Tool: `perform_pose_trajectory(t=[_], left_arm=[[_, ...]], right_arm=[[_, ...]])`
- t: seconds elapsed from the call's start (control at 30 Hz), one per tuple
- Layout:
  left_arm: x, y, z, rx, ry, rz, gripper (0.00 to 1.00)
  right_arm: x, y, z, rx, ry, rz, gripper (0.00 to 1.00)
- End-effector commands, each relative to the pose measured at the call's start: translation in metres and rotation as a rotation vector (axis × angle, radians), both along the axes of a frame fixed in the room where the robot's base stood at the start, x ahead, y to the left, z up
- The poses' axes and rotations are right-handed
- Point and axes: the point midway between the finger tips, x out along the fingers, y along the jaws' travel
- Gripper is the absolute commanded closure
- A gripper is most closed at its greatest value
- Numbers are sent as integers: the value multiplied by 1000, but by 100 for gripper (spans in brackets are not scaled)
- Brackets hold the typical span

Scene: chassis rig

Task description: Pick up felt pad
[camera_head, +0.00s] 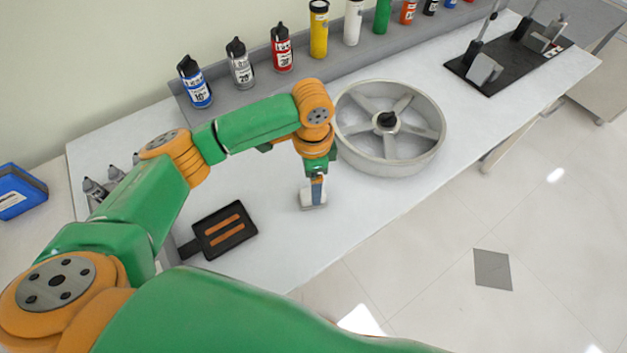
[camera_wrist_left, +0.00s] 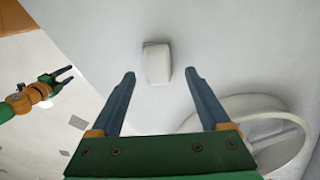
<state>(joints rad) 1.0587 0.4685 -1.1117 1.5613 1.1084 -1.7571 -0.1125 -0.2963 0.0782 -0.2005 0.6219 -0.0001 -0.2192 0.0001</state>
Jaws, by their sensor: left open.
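A small off-white pad, which I take to be the felt pad (camera_head: 308,203), lies on the white table near its front edge. In the left wrist view the pad (camera_wrist_left: 157,63) shows whole, at and just beyond the fingertips. My left gripper (camera_head: 317,188) points down at the pad and partly covers it in the head view. In the left wrist view its two fingers (camera_wrist_left: 160,74) are open, with nothing held. My right gripper (camera_wrist_left: 66,75) shows small at the left of the wrist view, away from the table, its fingers apart and empty.
A large grey spoked wheel (camera_head: 425,152) lies right of my left gripper. A black tray (camera_head: 211,218) with two orange-brown strips is to the left. Several bottles (camera_head: 282,50) stand on a grey rear ledge. A black fixture plate (camera_head: 509,72) is at far right.

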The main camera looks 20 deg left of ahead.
Motion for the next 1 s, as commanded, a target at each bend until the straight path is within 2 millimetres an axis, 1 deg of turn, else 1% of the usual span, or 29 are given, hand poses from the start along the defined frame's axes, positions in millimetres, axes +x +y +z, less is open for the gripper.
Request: perform_pose_trajectory(t=[0.03, 0.1, 0.2, 0.3, 0.47, 0.57, 0.6, 0.67, 0.7, 0.77, 0.8, 1.0], left_arm=[[0, 1, -6, 3, 4, 2, 20], [2, 1, -21, 2, 5, 2, 20], [2, 1, -40, 1, 3, 1, 20], [3, 1, -47, 2, -1, 0, 20], [3, 1, -47, 1, -2, 0, 20], [3, 1, -47, 0, -2, 0, 44], [3, 1, -47, 0, -2, 0, 55], [3, 0, -47, 0, -2, 0, 71], [3, 0, -47, 0, -2, 0, 82], [3, 0, -47, 0, -2, 0, 98], [3, 0, -47, 0, -2, 0, 100], [3, 0, -46, -1, -3, 0, 100]], right_arm=[[-2, 0, 5, -1, 5, 0, 50], [-5, -1, 9, -2, 11, 0, 50], [-7, -2, 9, -3, 14, 1, 50], [-7, -2, 9, -4, 13, 1, 50], [-4, -2, 8, -4, 8, 0, 50], [-3, -2, 8, -3, 6, 0, 50], [-3, -2, 8, -3, 6, 0, 50], [-3, -2, 8, -3, 6, 0, 50], [-3, -2, 8, -3, 6, 0, 50], [-3, -2, 8, -3, 6, 0, 50], [-3, -2, 8, -3, 6, 0, 50], [-3, -2, 8, -3, 5, 0, 50]])
